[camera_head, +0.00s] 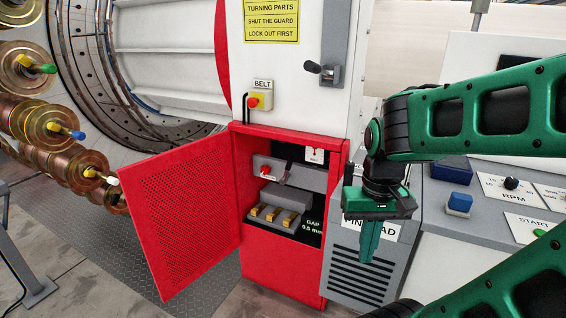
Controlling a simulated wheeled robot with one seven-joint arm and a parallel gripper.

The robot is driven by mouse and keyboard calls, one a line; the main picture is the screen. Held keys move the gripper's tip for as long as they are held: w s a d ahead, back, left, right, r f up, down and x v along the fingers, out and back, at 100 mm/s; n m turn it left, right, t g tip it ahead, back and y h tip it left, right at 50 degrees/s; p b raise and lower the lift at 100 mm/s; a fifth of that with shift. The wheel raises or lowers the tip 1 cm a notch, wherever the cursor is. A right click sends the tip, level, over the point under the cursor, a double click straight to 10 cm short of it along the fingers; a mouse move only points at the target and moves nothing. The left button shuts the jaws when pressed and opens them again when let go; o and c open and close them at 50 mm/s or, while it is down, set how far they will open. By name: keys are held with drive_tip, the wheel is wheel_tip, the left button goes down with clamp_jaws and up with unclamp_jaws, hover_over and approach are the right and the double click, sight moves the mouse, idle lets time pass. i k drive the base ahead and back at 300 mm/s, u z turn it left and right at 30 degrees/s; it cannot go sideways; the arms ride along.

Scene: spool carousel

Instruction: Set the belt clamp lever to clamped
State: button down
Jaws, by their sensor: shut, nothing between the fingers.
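A lever with a black knob (312,67) sticks out to the left from a grey bracket on the white column. Inside the open red cabinet (290,292), a smaller dark lever (287,171) stands at a grey bar beside a red knob (265,171). I see no label naming either as the belt clamp lever, and no readable clamped mark. My green gripper (369,248) is shut and empty, pointing down, in front of the grey louvred panel. It is right of the cabinet opening, apart from both levers.
The perforated red door (186,213) stands open to the left. The spool carousel (45,125) is at left. A control desk (462,260) stands at right, behind my arm.

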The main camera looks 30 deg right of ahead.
sight(288, 169)
drive_tip(key=i, duration=0.9)
drive_tip(key=u, duration=0.05)
